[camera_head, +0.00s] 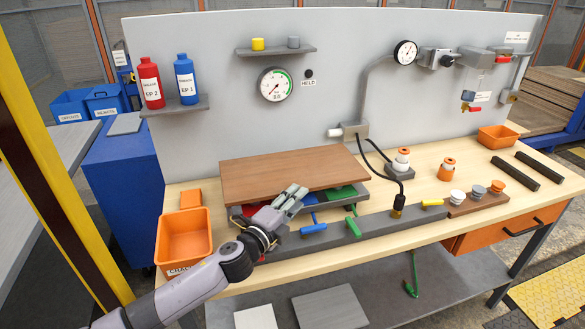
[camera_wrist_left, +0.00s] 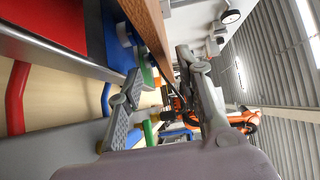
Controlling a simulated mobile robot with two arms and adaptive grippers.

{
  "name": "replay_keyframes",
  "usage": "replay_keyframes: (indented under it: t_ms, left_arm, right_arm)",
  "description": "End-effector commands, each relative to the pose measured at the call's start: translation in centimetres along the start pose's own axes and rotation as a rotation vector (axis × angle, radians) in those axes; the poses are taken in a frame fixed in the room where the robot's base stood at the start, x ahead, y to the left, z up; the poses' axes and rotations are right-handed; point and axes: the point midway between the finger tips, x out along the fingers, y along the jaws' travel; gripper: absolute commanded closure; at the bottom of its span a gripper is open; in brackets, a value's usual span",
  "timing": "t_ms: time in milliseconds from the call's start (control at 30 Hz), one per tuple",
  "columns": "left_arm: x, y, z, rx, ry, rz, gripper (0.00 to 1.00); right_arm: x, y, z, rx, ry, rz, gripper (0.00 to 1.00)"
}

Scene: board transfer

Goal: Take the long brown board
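The long brown board (camera_head: 290,172) lies flat over a grey rack at the back left of the workbench. Its narrow edge also shows in the left wrist view (camera_wrist_left: 149,32). My left gripper (camera_head: 294,196) is at the board's front edge, near its middle. In the left wrist view its two fingers (camera_wrist_left: 160,76) are spread apart, with the board's edge running in the gap between them. Whether either finger touches the board cannot be told. My right gripper is in neither view.
Red, blue and green pieces, including a blue handle (camera_head: 313,229), sit below the board. A grey bar (camera_head: 345,231) runs along the front. An orange bin (camera_head: 184,238) stands at left. A black cable and a small grey stand (camera_head: 400,172) are close to the board's right end.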

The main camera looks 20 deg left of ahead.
Motion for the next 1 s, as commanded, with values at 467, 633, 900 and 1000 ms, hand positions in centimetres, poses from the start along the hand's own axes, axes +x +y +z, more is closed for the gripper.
replay_keyframes:
  t_ms: [467,633,900,1000]
  left_arm:
    - [5.3,-0.5,-0.8,0.0,0.0,-0.001,0.67]
    - [6.6,-0.3,-0.8,-0.001,0.001,0.0,0.67]
    - [6.7,-0.2,-0.8,0.0,0.001,0.001,0.69]
    - [6.7,-0.2,-0.8,0.0,0.001,0.001,0.76]
  right_arm:
    - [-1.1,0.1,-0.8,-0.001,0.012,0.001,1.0]
    - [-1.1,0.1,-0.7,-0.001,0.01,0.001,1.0]
    - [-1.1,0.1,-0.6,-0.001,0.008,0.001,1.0]
    - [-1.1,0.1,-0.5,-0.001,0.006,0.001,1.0]
